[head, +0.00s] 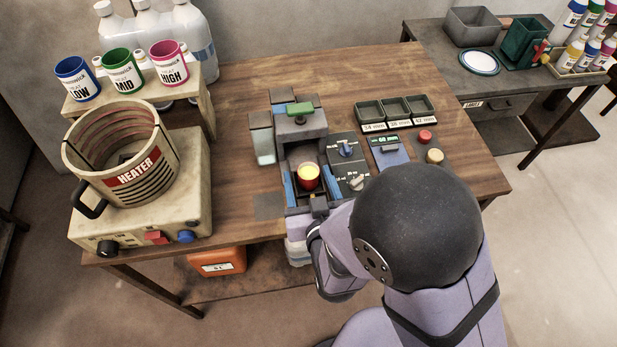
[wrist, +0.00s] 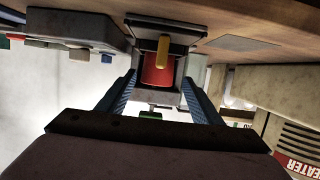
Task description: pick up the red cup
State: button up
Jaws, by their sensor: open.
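The red cup (head: 308,184) stands upright in the bay of a dark grey machine on the wooden table, with glowing yellow contents. In the wrist view the red cup (wrist: 154,76) appears upside down, with a yellow upright piece (wrist: 162,52), perhaps its handle, on the near side. My gripper (wrist: 158,80) is open, its blue ridged fingers on either side of the cup with a visible gap to each. In the head view the fingers of my gripper (head: 310,189) flank the cup, and my arm hides part of the gripper's base.
The machine's grey body (head: 300,125) rises behind the cup. A control panel (head: 347,150) with knobs is close on the right. Three small bins (head: 396,108) sit behind right.

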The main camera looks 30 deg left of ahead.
aim_at(307, 166)
jog(key=shift+w+a+f+b, duration=0.3)
jog(key=shift+w+a, duration=0.1)
jog(key=shift+w, duration=0.1)
jog(key=shift+w+a+r, duration=0.1)
jog(key=shift+w+a, duration=0.1)
jog(key=shift+w, duration=0.05)
jog(key=shift+p+x, duration=0.9)
jog(key=shift+x, duration=1.4)
jog(key=shift+w+d, duration=0.1)
jog(key=shift+c, duration=0.4)
jog(key=c, duration=1.1)
